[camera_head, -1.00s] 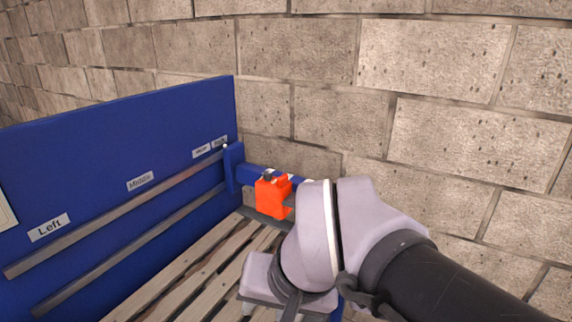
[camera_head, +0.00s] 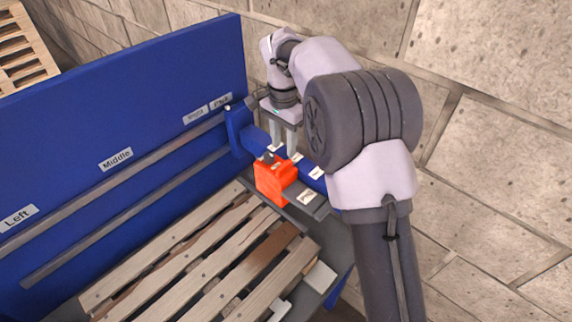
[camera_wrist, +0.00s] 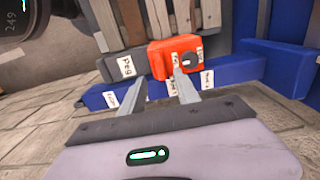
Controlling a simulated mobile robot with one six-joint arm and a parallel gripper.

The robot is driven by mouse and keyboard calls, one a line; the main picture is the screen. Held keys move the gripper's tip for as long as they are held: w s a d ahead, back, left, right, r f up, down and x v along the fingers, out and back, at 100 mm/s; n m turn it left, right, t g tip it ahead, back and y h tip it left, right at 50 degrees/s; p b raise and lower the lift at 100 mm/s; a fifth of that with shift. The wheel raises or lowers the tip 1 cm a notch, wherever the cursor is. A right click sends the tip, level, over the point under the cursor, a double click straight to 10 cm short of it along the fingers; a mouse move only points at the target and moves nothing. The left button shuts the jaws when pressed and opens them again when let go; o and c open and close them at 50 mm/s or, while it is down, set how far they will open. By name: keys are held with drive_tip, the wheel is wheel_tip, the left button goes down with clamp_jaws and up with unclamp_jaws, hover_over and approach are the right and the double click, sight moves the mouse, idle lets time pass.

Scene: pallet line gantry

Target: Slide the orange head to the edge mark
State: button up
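My gripper (camera_head: 284,150) is above the beam, close to the head. In the wrist view my gripper (camera_wrist: 158,84) is open, its fingers apart and empty, pointing toward the head. I cannot tell whether a fingertip touches it.
A blue panel (camera_head: 170,90) carries two rails and labels including Left and Middle. A blue bracket (camera_head: 238,132) joins the beam to it. A dark part labelled Peg (camera_wrist: 126,66) adjoins the head. A slatted pallet (camera_head: 215,262) lies below. A stone wall stands behind.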

sight(284, 164)
wheel_tip(284, 164, down, 8)
drive_tip(key=shift+f+b, duration=0.2)
drive_tip(key=shift+b, duration=0.55)
clamp_jaws()
drive_tip(key=shift+r, duration=0.1)
idle(0.7)
